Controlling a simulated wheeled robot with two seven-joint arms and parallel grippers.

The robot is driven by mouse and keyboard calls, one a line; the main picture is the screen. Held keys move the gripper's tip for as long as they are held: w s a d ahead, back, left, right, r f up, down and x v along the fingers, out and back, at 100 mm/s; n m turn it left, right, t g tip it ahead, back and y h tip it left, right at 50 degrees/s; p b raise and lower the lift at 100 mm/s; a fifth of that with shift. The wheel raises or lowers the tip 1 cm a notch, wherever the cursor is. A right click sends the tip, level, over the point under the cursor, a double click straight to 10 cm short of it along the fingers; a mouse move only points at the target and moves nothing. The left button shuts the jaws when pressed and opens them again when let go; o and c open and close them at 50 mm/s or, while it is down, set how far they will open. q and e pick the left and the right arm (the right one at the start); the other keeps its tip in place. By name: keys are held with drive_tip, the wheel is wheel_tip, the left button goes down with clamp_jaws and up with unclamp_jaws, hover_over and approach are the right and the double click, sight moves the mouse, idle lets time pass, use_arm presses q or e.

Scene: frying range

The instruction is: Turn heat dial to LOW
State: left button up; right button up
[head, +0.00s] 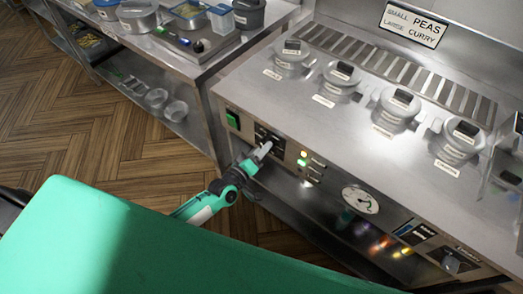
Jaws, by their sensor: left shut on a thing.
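My left gripper (263,149) reaches up from the lower left to the front panel of the frying range. Its jaws are shut at the small black dial plate (275,139), on the heat dial. The dial is mostly hidden by the fingers, and I cannot read its setting or the tiny marks around it. My right gripper is not in view.
A green switch (233,119) is left of the dial plate; small lit lamps (303,156) are to its right. A round gauge (360,200) sits further right. Several lidded pots (341,79) stand on the steel top. A shelved counter (190,60) is at left.

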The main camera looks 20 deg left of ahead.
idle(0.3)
use_arm(q)
drive_tip(key=o, duration=1)
drive_tip(key=shift+c, duration=0.2)
drive_tip(key=shift+s, duration=0.1)
drive_tip(key=b+v, duration=0.2)
drive_tip(key=v, duration=1.1)
drive_tip(key=shift+s+a, duration=0.2)
drive_tip(key=shift+s, duration=0.1)
